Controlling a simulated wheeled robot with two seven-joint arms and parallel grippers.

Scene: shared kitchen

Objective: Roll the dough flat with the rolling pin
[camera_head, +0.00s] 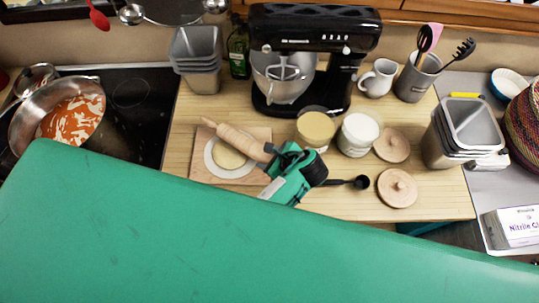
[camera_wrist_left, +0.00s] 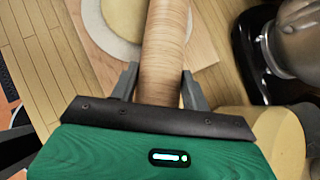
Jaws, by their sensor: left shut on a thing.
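The wooden rolling pin (camera_head: 240,141) lies diagonally over the dough in the head view. My left gripper (camera_head: 284,158) is shut on the pin's near right end. In the left wrist view the pin (camera_wrist_left: 165,40) runs between the two fingers of the gripper (camera_wrist_left: 158,88). The pale round dough (camera_head: 229,154) sits on a white disc (camera_head: 213,168) on a wooden board (camera_head: 202,171). The pin covers part of the dough, which also shows in the left wrist view (camera_wrist_left: 122,15). I cannot tell whether the pin touches it. My right gripper is not in view.
A black stand mixer (camera_head: 310,50) stands behind the board. Two open jars, one tan (camera_head: 315,127) and one white (camera_head: 359,133), stand close to the right of my gripper. A black scoop (camera_head: 350,182) and wooden lids (camera_head: 397,187) lie farther right. A pan (camera_head: 50,110) is at left.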

